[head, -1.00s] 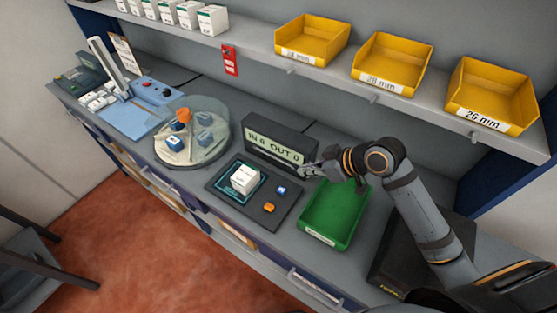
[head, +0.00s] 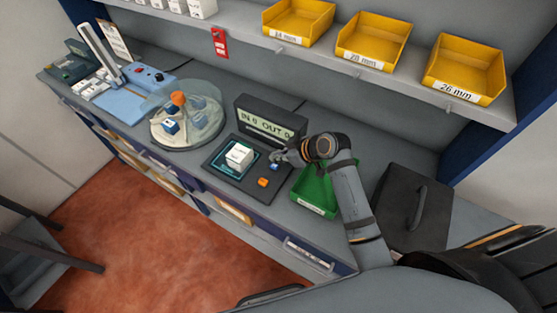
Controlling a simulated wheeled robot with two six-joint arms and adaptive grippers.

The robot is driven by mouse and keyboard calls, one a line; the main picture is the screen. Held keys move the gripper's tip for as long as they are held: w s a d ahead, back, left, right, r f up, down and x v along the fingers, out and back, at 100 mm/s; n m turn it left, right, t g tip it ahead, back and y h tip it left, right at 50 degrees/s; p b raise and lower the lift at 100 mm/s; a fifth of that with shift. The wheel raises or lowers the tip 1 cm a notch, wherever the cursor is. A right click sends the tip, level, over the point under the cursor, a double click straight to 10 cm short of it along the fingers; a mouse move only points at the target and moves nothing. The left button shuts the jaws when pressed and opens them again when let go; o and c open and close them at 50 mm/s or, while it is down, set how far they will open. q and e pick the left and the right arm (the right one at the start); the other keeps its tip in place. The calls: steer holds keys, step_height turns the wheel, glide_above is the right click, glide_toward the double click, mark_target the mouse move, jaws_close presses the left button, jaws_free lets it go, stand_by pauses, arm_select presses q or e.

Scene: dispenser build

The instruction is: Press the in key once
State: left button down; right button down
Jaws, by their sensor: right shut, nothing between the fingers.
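A dark pad (head: 222,172) on the counter bears a white box (head: 239,156), a blue key (head: 274,167) and an orange key (head: 263,182). The key labels are too small to read, so I cannot tell by lettering which is the in key. The display (head: 266,123) behind the pad seems to read IN 0 OUT 0. My right gripper (head: 278,158) is shut and empty, its tips right at the blue key; I cannot tell whether they touch it. My left gripper is out of view.
A green tray (head: 313,207) lies under my right forearm, right of the pad. A round clear-covered turntable (head: 205,138) stands to the left. Yellow bins (head: 372,42) sit on the shelf above. A black case (head: 405,200) stands at the right.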

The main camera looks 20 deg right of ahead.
mark_target(272, 165)
step_height(272, 165, down, 2)
steer(key=shift+d+f, duration=0.15)
steer(key=shift+f, duration=0.1)
steer(key=shift+s+f+p, duration=0.1)
steer(key=shift+f+p, duration=0.2)
steer(key=shift+f, duration=0.2)
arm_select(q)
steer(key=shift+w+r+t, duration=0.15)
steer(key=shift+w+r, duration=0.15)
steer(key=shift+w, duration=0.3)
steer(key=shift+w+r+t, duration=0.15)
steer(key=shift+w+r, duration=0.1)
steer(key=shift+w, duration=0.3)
arm_select(e)
steer(key=shift+f, duration=0.1)
